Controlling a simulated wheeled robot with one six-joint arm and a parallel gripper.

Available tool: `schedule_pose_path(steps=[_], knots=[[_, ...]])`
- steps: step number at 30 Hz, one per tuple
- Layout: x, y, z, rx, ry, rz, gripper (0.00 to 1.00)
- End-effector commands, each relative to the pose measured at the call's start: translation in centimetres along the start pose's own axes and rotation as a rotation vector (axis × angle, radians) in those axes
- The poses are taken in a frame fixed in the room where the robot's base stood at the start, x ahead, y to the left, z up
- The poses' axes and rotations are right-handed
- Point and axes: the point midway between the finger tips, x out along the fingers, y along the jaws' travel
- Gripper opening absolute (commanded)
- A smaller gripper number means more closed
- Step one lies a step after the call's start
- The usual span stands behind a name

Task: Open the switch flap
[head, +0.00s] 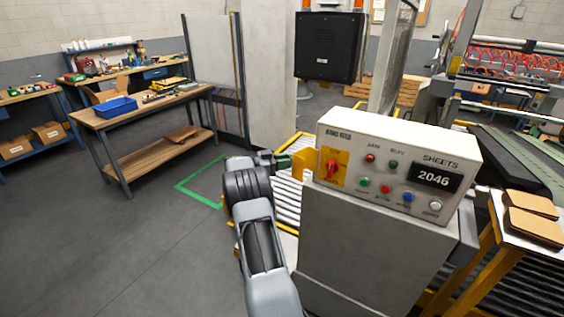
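A pale control box (398,160) stands on a grey cabinet and carries a yellow plate with a red rotary switch (332,169) at its left end. A yellow flap (304,164) sticks out at the left of this plate, beside the box's left edge, and the red switch is uncovered. My gripper (282,161) is just left of the flap, at about the same height. It is small and dark here, and I cannot tell whether its fingers touch the flap or how far apart they are.
The box also has several coloured buttons and a display (434,178) reading 2046. A roller conveyor (286,195) runs behind my arm.

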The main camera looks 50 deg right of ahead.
Motion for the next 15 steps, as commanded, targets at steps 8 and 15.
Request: schedule_pose_path(steps=[8,15], knots=[[0.59,0.11,0.11,-0.003,-0.001,0.008,0.51],[0.34,0.04,0.09,-0.001,-0.001,0.004,0.51]])
